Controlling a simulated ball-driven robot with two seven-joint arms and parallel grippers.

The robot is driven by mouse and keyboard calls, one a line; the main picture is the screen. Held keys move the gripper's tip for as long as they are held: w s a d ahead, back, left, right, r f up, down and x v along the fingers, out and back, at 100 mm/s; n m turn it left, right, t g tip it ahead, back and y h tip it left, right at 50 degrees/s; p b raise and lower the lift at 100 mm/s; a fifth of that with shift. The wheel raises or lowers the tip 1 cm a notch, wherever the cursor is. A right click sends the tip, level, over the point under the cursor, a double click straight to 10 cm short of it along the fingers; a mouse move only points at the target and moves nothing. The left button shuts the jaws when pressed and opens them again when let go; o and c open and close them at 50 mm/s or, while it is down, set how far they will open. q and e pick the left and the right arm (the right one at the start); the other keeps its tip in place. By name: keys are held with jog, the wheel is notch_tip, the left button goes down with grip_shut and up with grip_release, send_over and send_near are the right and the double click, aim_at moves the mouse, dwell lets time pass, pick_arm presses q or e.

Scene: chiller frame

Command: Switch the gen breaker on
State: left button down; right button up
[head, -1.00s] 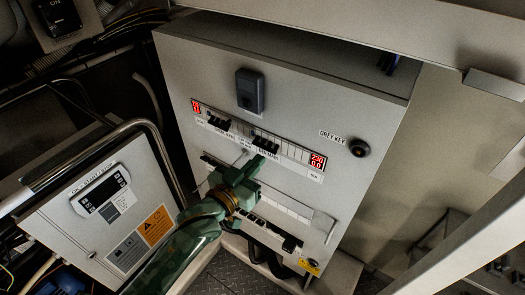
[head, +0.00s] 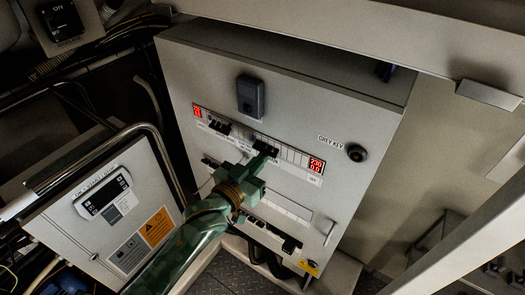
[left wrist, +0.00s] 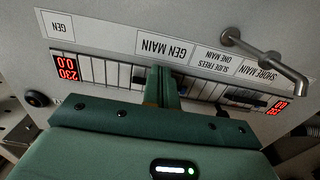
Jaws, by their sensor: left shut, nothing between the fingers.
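The grey panel (head: 300,95) has an upper row of breakers with red displays at both ends. The gen main breaker (head: 272,152) is a dark switch group right of centre in that row. In the left wrist view its GEN MAIN label (left wrist: 165,47) appears upside down. My left gripper (head: 261,153) is shut and empty, its fingertips at this breaker. It also shows in the left wrist view (left wrist: 163,82), where the fingers hide part of the breaker. I cannot tell whether they touch it, nor the lever's position. My right gripper is not in view.
The shore main breaker (head: 219,128) is left in the same row. A metal slide bar (left wrist: 265,58) stands out from the panel near the labels. A grey key switch (head: 357,153) is at right. A control box (head: 105,205) and bent pipe (head: 160,140) stand at left.

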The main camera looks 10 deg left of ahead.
pick_arm(q)
jog(key=r+p+v, duration=0.1)
jog(key=p+v, duration=0.3)
jog(key=v, duration=0.2)
dwell(0.9)
dwell(0.3)
